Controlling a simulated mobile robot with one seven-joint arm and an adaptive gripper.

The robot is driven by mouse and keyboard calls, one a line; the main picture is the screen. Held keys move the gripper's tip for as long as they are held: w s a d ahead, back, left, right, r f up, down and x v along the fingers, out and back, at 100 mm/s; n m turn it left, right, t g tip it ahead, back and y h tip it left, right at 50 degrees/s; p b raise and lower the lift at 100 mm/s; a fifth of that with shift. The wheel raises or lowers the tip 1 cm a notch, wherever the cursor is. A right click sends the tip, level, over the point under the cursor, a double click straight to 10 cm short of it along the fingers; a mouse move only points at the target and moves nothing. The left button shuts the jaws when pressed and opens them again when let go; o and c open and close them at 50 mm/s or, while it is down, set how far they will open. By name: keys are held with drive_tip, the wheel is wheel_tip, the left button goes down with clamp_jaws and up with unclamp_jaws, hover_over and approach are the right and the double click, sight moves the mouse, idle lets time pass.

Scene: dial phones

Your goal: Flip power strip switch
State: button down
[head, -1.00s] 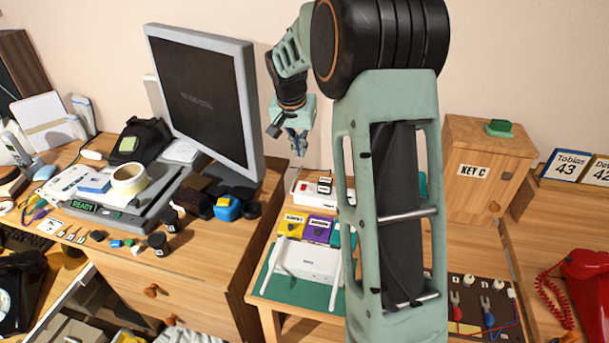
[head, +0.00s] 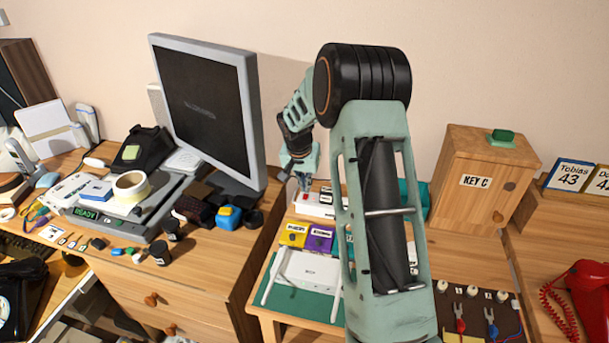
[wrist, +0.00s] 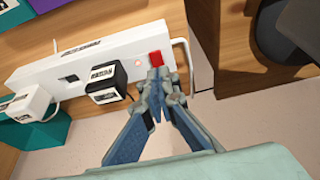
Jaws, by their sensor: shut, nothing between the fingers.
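The white power strip (wrist: 130,57) lies on a wooden surface in the wrist view, with a red switch (wrist: 155,58) near its right end. A black plug (wrist: 105,82) and a white plug (wrist: 33,103) sit in it. My gripper (wrist: 157,76) is shut and empty, its fingertips right at the lower edge of the red switch; I cannot tell whether they touch it. In the head view the strip (head: 313,208) is at the back of the small table, and my gripper (head: 304,187) is over its left end.
A white router (head: 308,270) on a green mat, with yellow (head: 293,235) and purple (head: 320,239) boxes, stands in front of the strip. A monitor (head: 205,100) is to the left. A wooden box (head: 480,178) stands to the right.

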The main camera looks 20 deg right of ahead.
sight(305, 197)
drive_tip(key=shift+w+f, duration=0.1)
drive_tip(key=shift+f, duration=0.5)
drive_tip(key=shift+d+p, duration=0.15)
drive_tip(key=shift+p, duration=0.4)
drive_tip(key=shift+w+f+g+p, duration=0.1)
drive_tip(key=shift+g+p, duration=0.3)
drive_tip(key=shift+p, duration=0.1)
drive_tip(key=shift+d+f+y, duration=0.1)
drive_tip(key=shift+f+y, duration=0.1)
drive_tip(key=shift+y, duration=0.1)
drive_tip(key=shift+w+f, duration=0.15)
